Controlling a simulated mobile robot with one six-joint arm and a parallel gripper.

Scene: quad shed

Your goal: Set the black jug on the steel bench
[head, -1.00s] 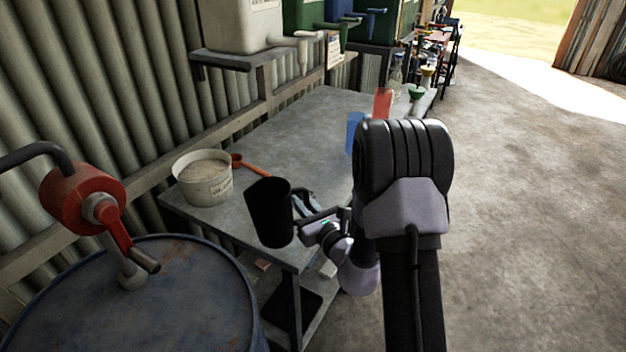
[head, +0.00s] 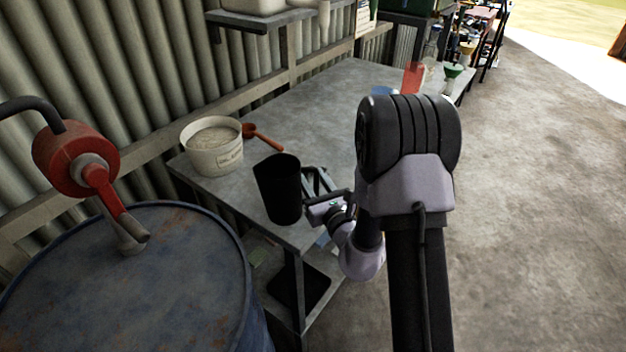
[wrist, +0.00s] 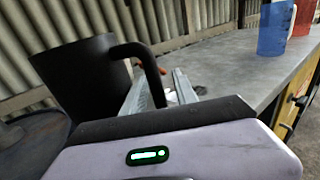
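The black jug (head: 278,192) is upright at the near corner of the steel bench (head: 310,115), in front of its top in the head view. I cannot tell whether its base touches the bench. My gripper (head: 312,186) is at the right side of the jug. In the wrist view the jug (wrist: 78,75) is at the left, and its handle (wrist: 150,68) passes down between the fingers of my gripper (wrist: 163,92), which look shut on it. The handle's lower end is hidden.
A white tub (head: 213,150) and an orange scoop (head: 262,136) are on the bench's left side. A blue container (wrist: 275,28) and a red one (head: 412,77) stand farther back. A blue drum (head: 150,285) with a red pump (head: 76,157) is near left. The middle bench top is clear.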

